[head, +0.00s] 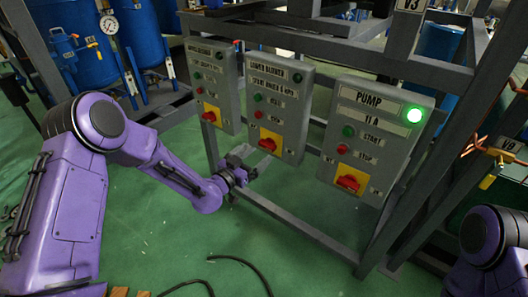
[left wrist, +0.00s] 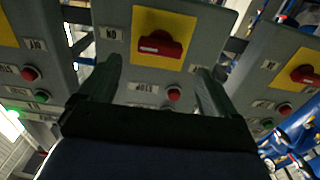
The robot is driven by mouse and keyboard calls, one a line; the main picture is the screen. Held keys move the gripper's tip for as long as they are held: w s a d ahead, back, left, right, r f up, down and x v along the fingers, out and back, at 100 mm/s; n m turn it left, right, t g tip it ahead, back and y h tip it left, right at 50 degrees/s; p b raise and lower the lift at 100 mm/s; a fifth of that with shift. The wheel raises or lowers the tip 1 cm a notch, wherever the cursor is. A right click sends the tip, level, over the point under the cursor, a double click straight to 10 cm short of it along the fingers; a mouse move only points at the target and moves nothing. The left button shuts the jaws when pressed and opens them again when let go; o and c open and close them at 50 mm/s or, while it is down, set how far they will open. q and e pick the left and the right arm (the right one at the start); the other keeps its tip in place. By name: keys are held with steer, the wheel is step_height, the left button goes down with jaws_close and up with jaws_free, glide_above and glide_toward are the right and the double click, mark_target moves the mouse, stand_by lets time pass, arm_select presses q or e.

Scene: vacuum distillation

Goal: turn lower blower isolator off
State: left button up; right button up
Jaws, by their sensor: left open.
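The LOWER BLOWER box (head: 280,103) is the middle one of three grey control boxes on the frame. Its isolator, a red handle on a yellow plate (head: 269,143), is low on the box. In the left wrist view, which is upside down, the red isolator handle (left wrist: 160,45) lies roughly across its plate, with a label on each side. My left gripper (head: 254,163) is open and empty, just in front of and below this isolator in the head view. In the left wrist view its two fingers (left wrist: 158,88) point toward the box, apart from the handle. My right gripper is out of view.
The PUMP box (head: 372,138) with a lit green lamp (head: 413,115) stands to the right, and another blower box (head: 213,85) to the left. Each has its own red isolator. Grey frame bars run below the boxes. Open green floor (head: 150,235) lies in front.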

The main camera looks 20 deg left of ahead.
mark_target(264, 147)
arm_select(q)
steer(key=x, duration=0.6)
steer(key=c, duration=1.1)
steer(key=shift+o, duration=0.2)
steer(key=shift+n, duration=0.3)
steer(key=n, duration=0.3)
steer(key=shift+a+n, duration=0.15)
steer(key=shift+n, duration=0.15)
steer(key=n, duration=0.4)
steer(key=shift+a+f+n, duration=0.1)
steer(key=shift+f+n, duration=0.05)
steer(key=shift+n, duration=0.15)
steer(key=n, duration=0.9)
steer(key=shift+f, duration=0.2)
